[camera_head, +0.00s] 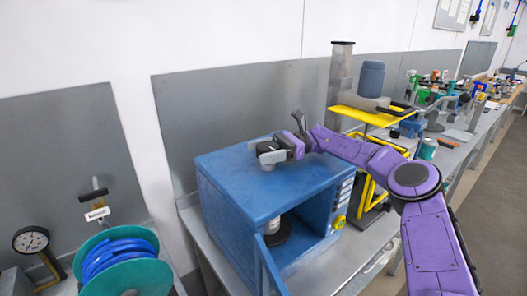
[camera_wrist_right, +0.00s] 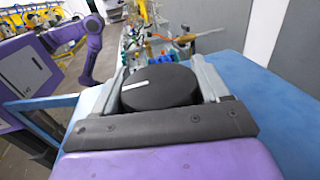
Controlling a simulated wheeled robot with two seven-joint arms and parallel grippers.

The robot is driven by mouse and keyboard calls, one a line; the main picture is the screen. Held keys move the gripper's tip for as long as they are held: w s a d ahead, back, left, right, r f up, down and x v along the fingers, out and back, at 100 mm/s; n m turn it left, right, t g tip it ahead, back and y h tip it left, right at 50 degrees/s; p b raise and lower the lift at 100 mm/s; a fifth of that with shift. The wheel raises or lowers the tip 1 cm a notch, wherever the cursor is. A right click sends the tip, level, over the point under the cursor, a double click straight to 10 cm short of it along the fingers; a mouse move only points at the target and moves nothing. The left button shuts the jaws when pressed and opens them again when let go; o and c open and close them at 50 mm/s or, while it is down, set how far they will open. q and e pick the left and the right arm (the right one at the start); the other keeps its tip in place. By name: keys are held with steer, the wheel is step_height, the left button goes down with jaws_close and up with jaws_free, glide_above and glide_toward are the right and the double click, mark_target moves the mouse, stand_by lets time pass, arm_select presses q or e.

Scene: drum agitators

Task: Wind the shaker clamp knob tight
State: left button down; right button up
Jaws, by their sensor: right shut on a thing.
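The shaker is a blue box (camera_head: 262,195) on the grey bench, with its front open. A round black clamp knob (camera_wrist_right: 160,90) with a short white line on its face shows in the right wrist view. My right gripper (camera_head: 268,156) is over the top of the blue box. Its two grey fingers lie on either side of the knob, and in the wrist view the gripper (camera_wrist_right: 160,70) is shut on it. In the head view the knob is largely hidden by the gripper. The white line points to the left. My left gripper is not in view.
The blue door (camera_head: 270,268) stands open at the front. A dark round base with a pale container (camera_head: 273,224) is inside. A yellow-framed machine (camera_head: 370,115) stands right; a teal hose reel (camera_head: 125,262) stands left.

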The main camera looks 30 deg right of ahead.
steer(key=shift+f+g, duration=0.15)
steer(key=shift+g, duration=0.25)
steer(key=o, duration=0.9)
steer(key=shift+a, duration=0.1)
steer(key=shift+o, duration=0.3)
